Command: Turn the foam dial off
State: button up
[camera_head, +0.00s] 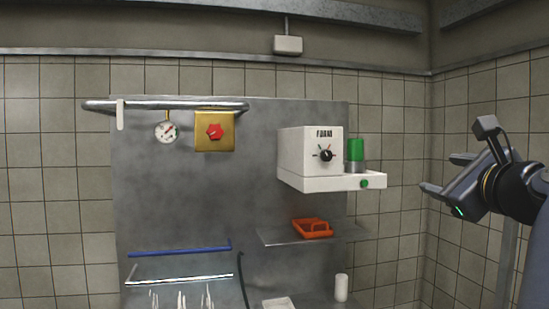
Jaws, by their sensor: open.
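The foam dial (326,155) is a small black knob on the front of a white box (302,152) fixed to the grey metal panel. Dark lettering sits above it, and small marks surround the knob; its exact setting is too small to read. My gripper (446,174) is at the right, open and empty, its fingers pointing left. It is apart from the box and the dial, to their right in the picture.
A green cylinder (355,150) stands on the box's white ledge, which has a green button (364,184). An orange tray (312,228) lies on a shelf (275,237) below. A yellow box with a red knob (214,131) and a gauge (167,131) hang left.

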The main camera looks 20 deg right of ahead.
aim_at(326, 156)
jog(key=i+l+u, duration=0.2)
jog(key=i, duration=0.25)
jog(key=i+l+u, duration=0.2)
jog(key=i+l, duration=0.15)
jog(key=i, duration=0.1)
